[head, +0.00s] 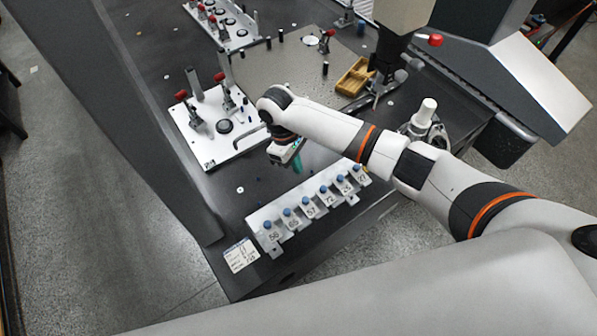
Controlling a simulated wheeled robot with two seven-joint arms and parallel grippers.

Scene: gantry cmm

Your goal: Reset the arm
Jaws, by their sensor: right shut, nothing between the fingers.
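My right arm reaches in from the right over the dark table (215,190). Its gripper (297,165) points down between the white fixture plate and the numbered rack, shut with nothing held. The greenish fingertips are small and partly hidden by the wrist. My left gripper is not in view.
A white rack (262,222) with several blue-topped numbered holders stands at the table's front edge, beside a paper label (240,254). A white fixture plate (205,155) with red-handled clamps lies left of the gripper. A wooden tray (354,78) and a white-topped post (425,112) stand behind the arm.

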